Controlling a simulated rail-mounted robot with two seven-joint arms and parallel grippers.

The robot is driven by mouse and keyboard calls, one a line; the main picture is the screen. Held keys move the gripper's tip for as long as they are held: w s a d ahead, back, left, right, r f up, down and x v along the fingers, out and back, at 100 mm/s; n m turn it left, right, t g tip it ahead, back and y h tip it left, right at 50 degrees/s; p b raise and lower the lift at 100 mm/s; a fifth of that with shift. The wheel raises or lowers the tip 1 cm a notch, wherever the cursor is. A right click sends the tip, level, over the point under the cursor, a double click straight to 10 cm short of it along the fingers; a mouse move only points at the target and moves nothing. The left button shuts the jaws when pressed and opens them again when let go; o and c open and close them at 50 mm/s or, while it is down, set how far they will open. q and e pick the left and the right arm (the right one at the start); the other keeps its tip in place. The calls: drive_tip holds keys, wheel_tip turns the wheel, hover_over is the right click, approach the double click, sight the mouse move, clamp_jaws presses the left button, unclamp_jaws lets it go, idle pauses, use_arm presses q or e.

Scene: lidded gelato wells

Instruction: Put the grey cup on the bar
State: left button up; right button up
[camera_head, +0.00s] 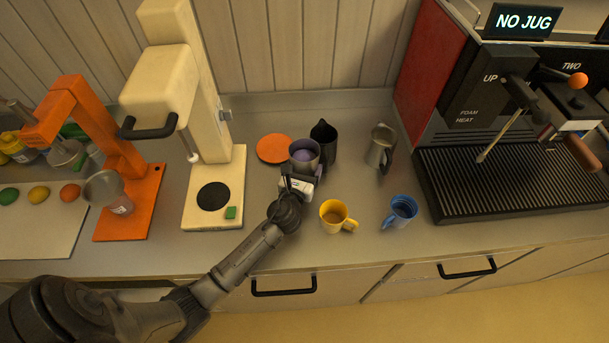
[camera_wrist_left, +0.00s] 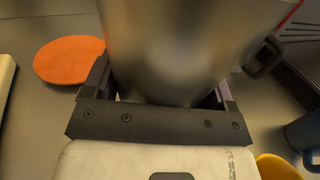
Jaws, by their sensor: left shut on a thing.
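My left gripper (camera_head: 303,178) is shut on the grey cup (camera_head: 305,151), whose inside looks purplish in the head view. In the left wrist view the grey cup (camera_wrist_left: 175,45) fills the space between the fingers and looks blurred and metallic. The cup is upright or nearly so, over the grey counter (camera_head: 270,208), in front of a dark jug and beside the orange disc. I cannot tell whether its base touches the counter. No separate surface is clearly recognisable as the bar. My right gripper is in neither view.
The orange disc (camera_head: 274,149), dark jug (camera_head: 323,138) and steel jug (camera_head: 381,146) stand behind. A yellow mug (camera_head: 334,216) and blue mug (camera_head: 401,212) stand at the front right. A cream machine (camera_head: 213,180) is left; an espresso machine (camera_head: 450,150) is right.

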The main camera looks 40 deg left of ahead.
use_arm(q)
drive_tip(key=shift+f+b, duration=0.6)
drive_tip(key=shift+f, duration=1)
drive_tip(key=shift+f, duration=0.15)
drive_tip(key=o, duration=1)
drive_tip(key=shift+r, duration=0.25)
drive_tip(key=v, duration=1.2)
drive_tip(key=shift+f, duration=0.1)
